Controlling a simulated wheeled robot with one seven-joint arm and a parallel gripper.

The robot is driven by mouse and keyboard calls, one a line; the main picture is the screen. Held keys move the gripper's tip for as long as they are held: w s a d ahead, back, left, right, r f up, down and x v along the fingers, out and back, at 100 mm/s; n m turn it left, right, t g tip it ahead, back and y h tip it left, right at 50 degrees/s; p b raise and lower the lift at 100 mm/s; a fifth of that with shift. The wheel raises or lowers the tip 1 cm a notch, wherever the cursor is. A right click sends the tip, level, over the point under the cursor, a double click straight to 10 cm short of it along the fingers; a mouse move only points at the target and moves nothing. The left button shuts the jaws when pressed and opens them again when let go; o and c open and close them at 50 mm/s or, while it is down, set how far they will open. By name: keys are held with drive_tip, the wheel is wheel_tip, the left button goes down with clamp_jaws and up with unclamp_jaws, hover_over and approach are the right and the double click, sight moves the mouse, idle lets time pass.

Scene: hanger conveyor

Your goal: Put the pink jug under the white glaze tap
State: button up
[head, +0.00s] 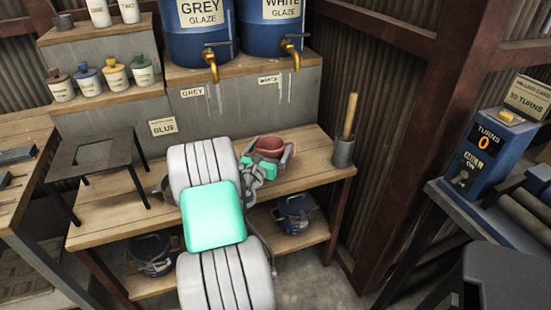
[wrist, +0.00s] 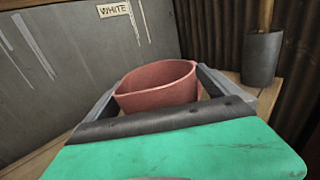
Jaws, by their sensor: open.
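The pink jug (head: 270,147) stands on the wooden bench below the glaze barrels, and it also shows in the wrist view (wrist: 157,86). My gripper (head: 279,153) is open, with one finger on each side of the jug; I cannot tell whether they touch it. In the wrist view my gripper (wrist: 160,85) reaches forward around the jug. The white glaze tap (head: 292,50) is a brass tap on the blue barrel marked WHITE (head: 272,25), above and behind the jug. The jug's lower part is hidden by my gripper.
A grey pot with a wooden stick (head: 343,152) stands right of the jug. The grey glaze tap (head: 211,65) is to the left. A black stand (head: 95,153) occupies the bench's left end. Blue buckets (head: 294,212) sit on the lower shelf. A blue counter machine (head: 485,150) is at right.

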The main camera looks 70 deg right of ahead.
drive_tip(key=shift+c, duration=0.2)
drive_tip(key=c, duration=1.6)
